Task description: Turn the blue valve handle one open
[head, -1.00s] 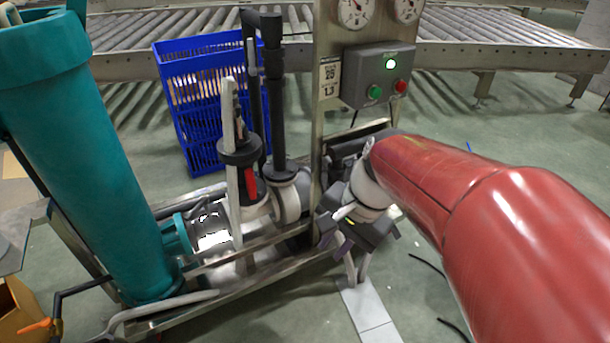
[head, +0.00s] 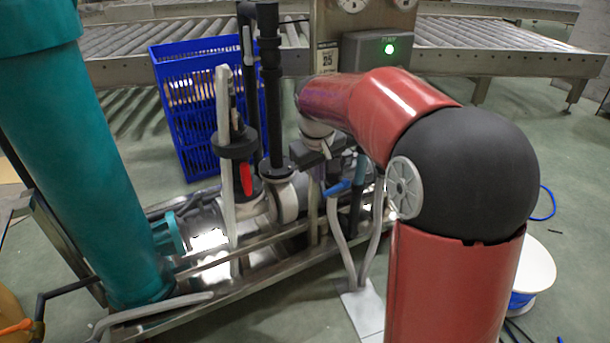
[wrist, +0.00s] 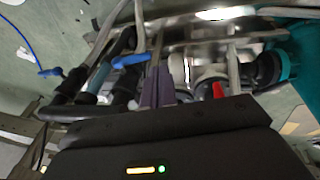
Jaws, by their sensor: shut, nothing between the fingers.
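A blue valve handle (head: 338,188) shows in the head view, low on the pipe skid, just right of and below my gripper. In the wrist view a blue handle (wrist: 130,60) lies left of my fingertips, with a small gap in the picture.
A red handle (head: 246,180) sits on a pipe left of my gripper. A teal cylinder (head: 75,170) stands at the left. A blue crate (head: 190,125) and a control box (head: 372,55) stand behind. A white spool (head: 535,270) is on the floor right.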

